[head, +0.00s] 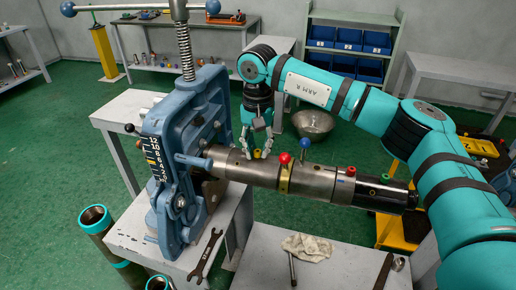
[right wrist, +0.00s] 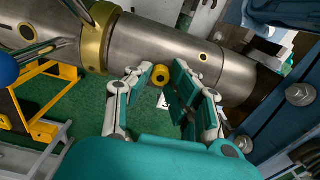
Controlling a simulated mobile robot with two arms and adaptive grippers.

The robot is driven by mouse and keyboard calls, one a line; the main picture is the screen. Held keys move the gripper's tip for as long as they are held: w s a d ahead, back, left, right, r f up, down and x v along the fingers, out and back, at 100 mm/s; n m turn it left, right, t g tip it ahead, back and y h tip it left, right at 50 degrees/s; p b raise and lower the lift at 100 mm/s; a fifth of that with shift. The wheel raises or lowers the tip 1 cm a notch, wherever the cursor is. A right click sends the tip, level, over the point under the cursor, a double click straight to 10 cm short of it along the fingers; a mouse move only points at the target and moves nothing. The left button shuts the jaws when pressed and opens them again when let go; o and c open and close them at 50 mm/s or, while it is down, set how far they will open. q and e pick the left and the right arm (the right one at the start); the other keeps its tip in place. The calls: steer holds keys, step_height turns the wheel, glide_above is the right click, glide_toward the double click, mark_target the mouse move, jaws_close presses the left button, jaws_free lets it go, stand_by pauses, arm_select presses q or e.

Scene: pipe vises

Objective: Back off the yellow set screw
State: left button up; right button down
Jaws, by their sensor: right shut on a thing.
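The yellow set screw (right wrist: 161,75) is a small round yellow head with a dark centre, seen in the right wrist view just below the steel pipe body. My right gripper (head: 257,153) is above the left part of the pipe body (head: 315,183) in the head view, fingers pointing down. In the right wrist view its fingers are on both sides of the yellow screw, shut on it. My left gripper is not in view.
The blue vise (head: 190,150) holds the pipe's left end. A red knob (head: 285,158) and a blue knob (head: 305,144) stand up right of my gripper. A wrench (head: 206,254) and a rag (head: 307,247) lie on the benches. A metal bowl (head: 313,124) is behind.

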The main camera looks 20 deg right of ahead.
mark_target(258, 151)
steer(key=shift+s+f+n, duration=0.1)
steer(key=shift+f+n, duration=0.1)
steer(key=shift+n, duration=0.6)
steer(key=shift+s+f+n, duration=0.1)
steer(key=shift+f+n, duration=0.05)
steer(key=shift+n, duration=0.65)
steer(key=c, duration=1.2)
jaws_free()
steer(key=shift+w+a, duration=0.1)
steer(key=shift+w, duration=0.05)
steer(key=shift+r, duration=0.1)
steer(key=shift+w+r, duration=0.1)
steer(key=shift+r, duration=0.4)
step_height(258, 151, up, 11)
